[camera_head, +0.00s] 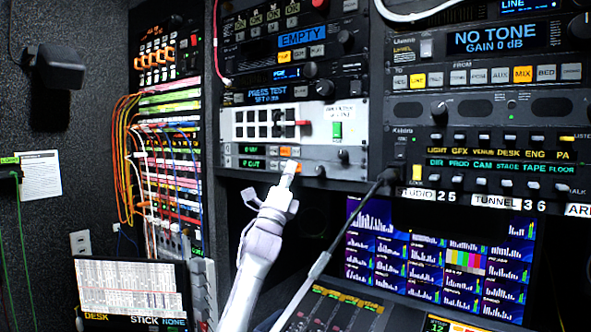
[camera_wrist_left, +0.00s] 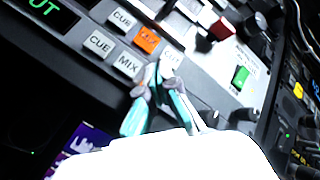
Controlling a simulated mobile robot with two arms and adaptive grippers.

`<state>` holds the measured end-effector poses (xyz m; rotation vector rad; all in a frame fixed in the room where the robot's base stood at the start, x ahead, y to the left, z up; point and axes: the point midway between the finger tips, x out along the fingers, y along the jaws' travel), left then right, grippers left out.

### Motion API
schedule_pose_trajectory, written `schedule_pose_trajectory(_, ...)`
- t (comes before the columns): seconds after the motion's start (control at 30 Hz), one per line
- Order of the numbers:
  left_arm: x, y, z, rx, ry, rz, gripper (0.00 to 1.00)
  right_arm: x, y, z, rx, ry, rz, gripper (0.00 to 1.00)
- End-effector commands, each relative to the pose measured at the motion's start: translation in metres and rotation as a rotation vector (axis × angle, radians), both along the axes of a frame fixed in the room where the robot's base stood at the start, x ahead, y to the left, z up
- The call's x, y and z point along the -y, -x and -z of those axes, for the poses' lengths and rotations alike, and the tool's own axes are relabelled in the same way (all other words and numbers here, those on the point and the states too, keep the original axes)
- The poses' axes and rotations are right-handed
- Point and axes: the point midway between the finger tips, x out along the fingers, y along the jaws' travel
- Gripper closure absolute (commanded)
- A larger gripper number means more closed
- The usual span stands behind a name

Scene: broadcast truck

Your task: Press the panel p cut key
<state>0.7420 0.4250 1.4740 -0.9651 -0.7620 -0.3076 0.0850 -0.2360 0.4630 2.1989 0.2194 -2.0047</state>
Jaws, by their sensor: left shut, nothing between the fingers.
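The grey panel (camera_head: 345,155) has two rows of small keys beside green displays. The lower display (camera_head: 251,164) reads P CUT, and its end also shows in the left wrist view (camera_wrist_left: 45,8). In that view the lower row has a white CUE key (camera_wrist_left: 100,42) and a white MIX key (camera_wrist_left: 126,65). The third key place in that row is hidden behind my left gripper (camera_wrist_left: 158,75). The upper row has a CUE key (camera_wrist_left: 122,20), an orange-lit key (camera_wrist_left: 147,40) and a white key (camera_wrist_left: 172,58) by the fingertips. My left gripper (camera_head: 290,166) is shut and empty at the keys; contact cannot be told.
A gooseneck microphone (camera_head: 388,177) rises right of my left arm. Monitors (camera_head: 440,258) and a fader desk (camera_head: 330,308) lie below. Patch cables (camera_head: 130,150) hang at the left.

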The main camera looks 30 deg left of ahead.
Motion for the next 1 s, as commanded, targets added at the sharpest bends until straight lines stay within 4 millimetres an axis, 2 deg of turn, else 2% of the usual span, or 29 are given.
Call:
schedule_pose_trajectory(0.3, 0.0, 0.0, 0.0, -0.001, 0.0, 0.0, 1.0, 0.0, 0.0, 0.0, 0.0, 0.0, 0.0, 0.6)
schedule_pose_trajectory(0.63, -0.001, 0.014, 0.001, 0.0, -0.001, -0.001, 1.0, 0.0, 0.0, 0.002, 0.0, 0.0, 0.0, 0.6)
schedule_pose_trajectory(1.0, -0.002, 0.017, 0.001, -0.001, 0.0, -0.001, 1.0, -0.001, 0.0, 0.002, 0.0, -0.001, 0.0, 0.6)
